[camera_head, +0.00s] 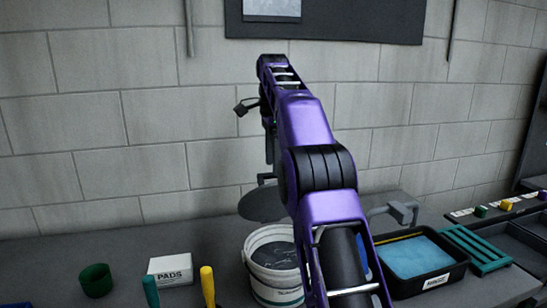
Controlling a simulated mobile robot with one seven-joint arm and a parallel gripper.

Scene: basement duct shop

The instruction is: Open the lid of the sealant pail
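The white sealant pail (262,289) stands on the bench below my arm, with a label on its front. Its top is uncovered and dark grey sealant (277,255) shows inside. A dark grey round lid (262,206) is up behind the pail's rim, with a small tab or handle on top. My arm hides its right part, and I cannot tell whether it is joined to the pail. My gripper (269,151) is above the lid, mostly hidden behind my arm. I cannot see its fingertips clearly, nor whether it touches the lid.
A white PADS box (171,272), a green cup (96,280) and yellow (207,286) and teal (151,291) handles are left of the pail. A black tray (459,270) with a blue pad and a teal rack (476,250) are right. A block wall stands behind.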

